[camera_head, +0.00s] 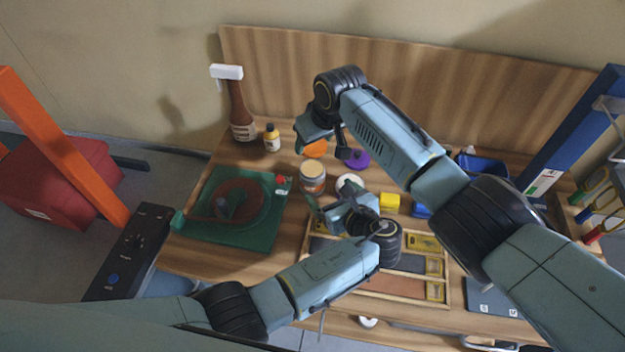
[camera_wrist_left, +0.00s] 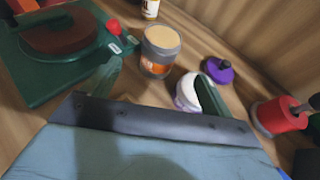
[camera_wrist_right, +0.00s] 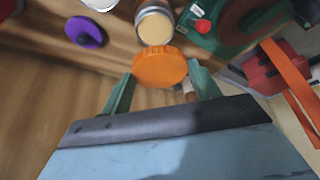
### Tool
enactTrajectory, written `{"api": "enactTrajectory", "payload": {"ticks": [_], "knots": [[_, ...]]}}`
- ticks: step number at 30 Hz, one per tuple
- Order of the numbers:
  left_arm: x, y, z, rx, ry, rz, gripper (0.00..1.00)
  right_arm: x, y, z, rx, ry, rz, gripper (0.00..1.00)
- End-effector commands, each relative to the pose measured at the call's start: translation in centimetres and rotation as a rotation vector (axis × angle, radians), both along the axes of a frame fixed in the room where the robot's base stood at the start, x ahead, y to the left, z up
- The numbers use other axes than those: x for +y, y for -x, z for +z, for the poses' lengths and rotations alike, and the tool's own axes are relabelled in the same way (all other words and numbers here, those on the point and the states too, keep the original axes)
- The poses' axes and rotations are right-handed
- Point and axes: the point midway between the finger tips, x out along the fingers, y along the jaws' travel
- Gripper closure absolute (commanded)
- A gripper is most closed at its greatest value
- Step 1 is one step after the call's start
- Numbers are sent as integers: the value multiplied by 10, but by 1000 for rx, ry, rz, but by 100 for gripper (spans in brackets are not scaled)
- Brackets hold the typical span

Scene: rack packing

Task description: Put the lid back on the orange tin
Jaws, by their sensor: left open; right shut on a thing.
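The orange tin (camera_head: 313,177) is a grey jar with an orange label and a pale beige top without a lid. It stands upright on the table, and shows in the left wrist view (camera_wrist_left: 160,55) and the right wrist view (camera_wrist_right: 153,27). My right gripper (camera_wrist_right: 160,86) is shut on the orange lid (camera_wrist_right: 160,67), a ribbed disc held between its fingertips. In the head view the lid (camera_head: 316,149) shows behind the tin, under my right gripper. My left gripper (camera_wrist_left: 158,86) is open and empty, with its fingers pointing toward the tin, apart from it.
A purple lid (camera_wrist_left: 218,71) and a white round item (camera_wrist_left: 186,93) are right of the tin. A green board (camera_head: 218,238) with a round brown pad lies left. A wooden tray (camera_head: 447,268) lies in front.

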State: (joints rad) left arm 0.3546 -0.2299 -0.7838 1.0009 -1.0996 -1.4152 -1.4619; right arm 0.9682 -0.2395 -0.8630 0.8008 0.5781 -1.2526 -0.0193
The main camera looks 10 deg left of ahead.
Motion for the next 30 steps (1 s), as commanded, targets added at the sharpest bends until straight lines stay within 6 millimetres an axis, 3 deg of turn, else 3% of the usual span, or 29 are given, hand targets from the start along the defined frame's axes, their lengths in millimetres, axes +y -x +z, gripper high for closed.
{"api": "enactTrajectory", "payload": {"ticks": [6, 12, 30], "knots": [[26, -32, -16, 0, -5, 1, 14, 0, 0, 0, 0, 0, 0, 60], [40, -50, -26, 0, -3, 0, 14, 0, 0, 0, 0, 0, 0, 60], [50, -62, -33, 0, 1, 0, 14, 0, 0, 0, 0, 0, 0, 60]]}}
